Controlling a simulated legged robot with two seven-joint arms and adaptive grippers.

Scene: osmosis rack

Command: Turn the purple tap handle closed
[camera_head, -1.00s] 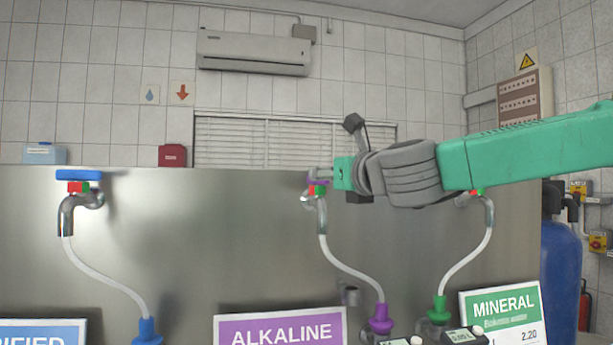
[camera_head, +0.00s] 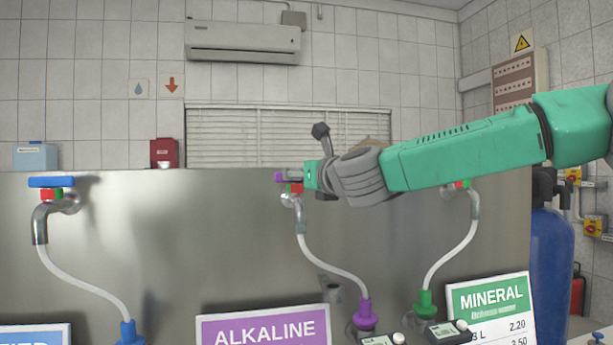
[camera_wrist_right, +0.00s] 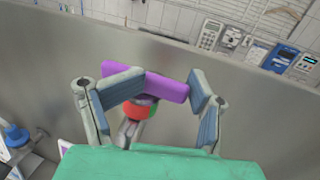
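The purple tap handle (camera_head: 281,177) is on the middle tap, largely hidden behind my right gripper (camera_head: 296,176) in the head view. A red and green collar sits below it. In the right wrist view the purple handle (camera_wrist_right: 168,86) is a bar lying between the two fingers of my right gripper (camera_wrist_right: 165,95). The fingers are apart; the left one overlaps one end of the bar, and the right one is close to the other end. I cannot tell whether either finger touches it. My left gripper is not in view.
The blue-handled tap (camera_head: 51,182) is at the left. Another tap (camera_head: 462,186) at the right is partly hidden by my right arm. The taps are on a metal panel (camera_head: 180,240). Hoses run down to purple (camera_head: 365,316) and green (camera_head: 425,305) fittings near price signs.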

